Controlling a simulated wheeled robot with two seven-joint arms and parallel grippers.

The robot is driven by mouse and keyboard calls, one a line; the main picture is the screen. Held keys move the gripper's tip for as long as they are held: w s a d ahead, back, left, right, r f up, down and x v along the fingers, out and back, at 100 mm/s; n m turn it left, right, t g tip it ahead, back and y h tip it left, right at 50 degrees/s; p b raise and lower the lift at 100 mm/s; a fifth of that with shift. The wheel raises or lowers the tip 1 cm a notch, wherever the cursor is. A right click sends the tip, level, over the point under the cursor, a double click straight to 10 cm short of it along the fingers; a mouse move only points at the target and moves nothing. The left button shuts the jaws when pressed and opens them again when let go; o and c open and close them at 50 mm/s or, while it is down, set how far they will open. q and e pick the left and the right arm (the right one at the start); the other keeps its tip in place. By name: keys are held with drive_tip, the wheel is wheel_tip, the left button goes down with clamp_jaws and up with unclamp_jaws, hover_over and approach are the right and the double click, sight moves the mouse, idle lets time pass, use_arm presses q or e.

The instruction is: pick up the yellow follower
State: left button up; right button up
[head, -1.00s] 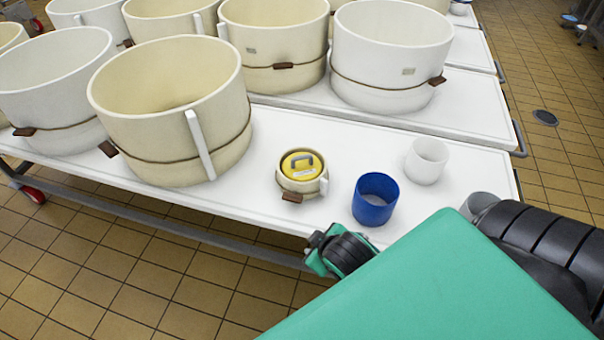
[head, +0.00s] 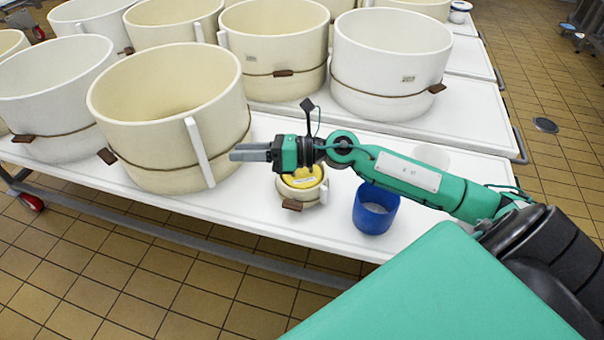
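The yellow follower (head: 305,178) sits in a small cream mould (head: 289,192) near the front edge of the white table. My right arm passes over it and hides its handle and far side. My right gripper (head: 236,151) is above and to the left of the follower, with its grey fingers pointing left, in front of a large cream vat. The fingers look close together from this side, and I cannot tell whether there is a gap. Nothing shows held in them. My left gripper is not in view.
A blue cup (head: 374,212) stands right of the small mould, under my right forearm. A white cup (head: 432,155) behind is partly hidden by the arm. Large cream vats, one close (head: 170,110), fill the left and back. The white table (head: 235,205) is bare left of the mould.

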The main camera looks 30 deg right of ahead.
drive_tip(key=d+f+n+g+h, duration=0.35)
drive_tip(key=d+h, duration=0.25)
drive_tip(key=d, duration=0.5)
drive_tip(key=d+f+n+g+h, duration=0.25)
drive_tip(key=d+n+h, duration=0.25)
drive_tip(key=d, duration=0.6)
approach(302, 170)
drive_tip(key=shift+w+a+f+b, duration=0.15)
drive_tip(key=shift+w+a+f, duration=0.15)
drive_tip(key=shift+a+f, duration=0.4)
drive_tip(key=shift+w+a+f+b, duration=0.15)
drive_tip(key=shift+w+a+f, duration=0.15)
drive_tip(key=shift+a+f, duration=0.35)
drive_tip(key=shift+w+a+f+b, duration=0.15)
drive_tip(key=shift+w+a+f, duration=0.1)
drive_tip(key=shift+a+f, duration=0.4)
drive_tip(key=shift+d+f, duration=0.1)
drive_tip(key=shift+f, duration=0.05)
drive_tip(key=shift+c, duration=0.7)
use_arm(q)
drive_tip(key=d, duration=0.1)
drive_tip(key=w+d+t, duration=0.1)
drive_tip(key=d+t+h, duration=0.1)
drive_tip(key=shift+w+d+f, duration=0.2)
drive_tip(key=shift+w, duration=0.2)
use_arm(e)
clamp_jaws()
